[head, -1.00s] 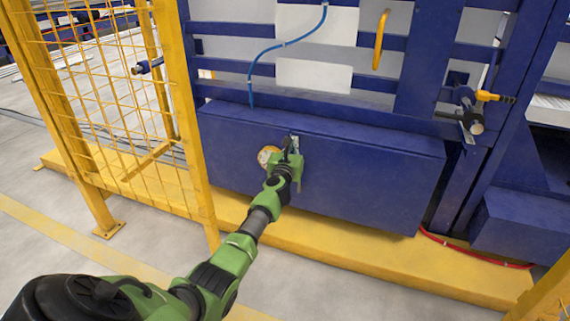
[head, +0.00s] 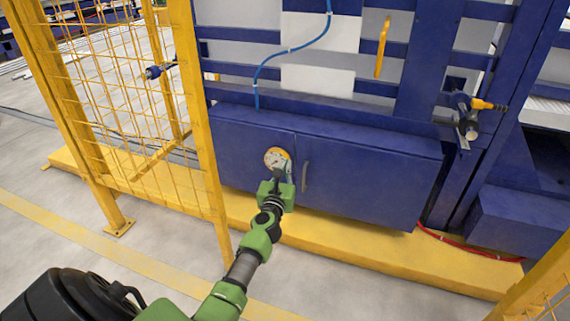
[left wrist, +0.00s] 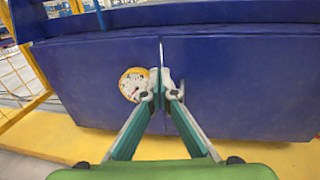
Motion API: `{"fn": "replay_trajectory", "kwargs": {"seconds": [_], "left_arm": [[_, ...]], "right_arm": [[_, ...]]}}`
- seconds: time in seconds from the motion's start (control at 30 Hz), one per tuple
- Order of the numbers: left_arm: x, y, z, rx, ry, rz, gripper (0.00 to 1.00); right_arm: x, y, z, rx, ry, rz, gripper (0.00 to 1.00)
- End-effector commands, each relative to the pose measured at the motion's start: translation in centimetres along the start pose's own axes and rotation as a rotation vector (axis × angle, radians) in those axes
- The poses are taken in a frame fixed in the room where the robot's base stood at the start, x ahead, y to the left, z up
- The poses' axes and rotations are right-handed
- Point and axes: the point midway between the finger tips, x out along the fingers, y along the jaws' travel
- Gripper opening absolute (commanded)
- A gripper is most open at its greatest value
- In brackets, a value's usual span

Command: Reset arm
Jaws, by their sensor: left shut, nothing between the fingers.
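My left gripper (head: 279,180) is in front of the blue cabinet (head: 370,180), just below a round yellow-rimmed dial (head: 276,156). Its fingers are together with nothing between them. A dark upright handle (head: 305,177) shows to the right of the gripper, near the seam between the cabinet doors. In the left wrist view, the closed fingers (left wrist: 161,92) point at the cabinet front (left wrist: 240,85), and the dial (left wrist: 133,83) is just left of their tips. My right gripper is in neither view.
A yellow mesh fence (head: 130,100) stands to the left. A yellow plinth (head: 350,255) runs below the cabinet. A blue hose (head: 262,68) and a yellow handle (head: 382,48) are above it. A metal fitting (head: 468,118) sticks out at right. The grey floor in front looks clear.

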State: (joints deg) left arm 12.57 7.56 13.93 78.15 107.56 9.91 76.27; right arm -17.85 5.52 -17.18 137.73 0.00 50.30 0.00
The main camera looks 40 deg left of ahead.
Motion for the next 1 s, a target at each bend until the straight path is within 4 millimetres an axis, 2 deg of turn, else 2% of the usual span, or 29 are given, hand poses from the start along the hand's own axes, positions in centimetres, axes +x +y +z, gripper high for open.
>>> {"fn": "replay_trajectory", "kwargs": {"seconds": [0.1, 0.33, 0.47, 0.57, 0.67, 0.8, 0.87, 1.0], "left_arm": [[-0.7, 0.1, 0.1, 0.0, 0.0, 0.001, 0.0], [-0.9, 0.1, 0.1, 0.018, -0.004, 0.001, 0.0], [-2.2, -0.6, 1.7, 0.206, -0.045, 0.012, 0.0], [-4.6, -1.7, 4.8, 0.51, -0.125, 0.048, 0.0], [-8.3, -3.5, 9.6, 0.869, -0.249, 0.131, 0.0], [-15.1, -6.3, 17.1, 1.305, -0.443, 0.326, 0.0], [-18.4, -7.4, 20.1, 1.451, -0.519, 0.431, 0.0], [-26.6, -9.6, 26.6, 1.712, -0.665, 0.716, 0.0]], "right_arm": [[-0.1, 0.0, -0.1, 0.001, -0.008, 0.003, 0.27], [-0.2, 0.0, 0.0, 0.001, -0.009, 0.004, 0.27], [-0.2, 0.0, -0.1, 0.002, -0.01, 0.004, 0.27], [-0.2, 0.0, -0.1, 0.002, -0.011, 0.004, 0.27], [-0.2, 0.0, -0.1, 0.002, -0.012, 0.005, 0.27], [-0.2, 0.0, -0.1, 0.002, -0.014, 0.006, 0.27], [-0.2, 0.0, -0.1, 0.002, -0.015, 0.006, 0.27], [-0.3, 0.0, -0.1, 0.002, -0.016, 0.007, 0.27]]}}
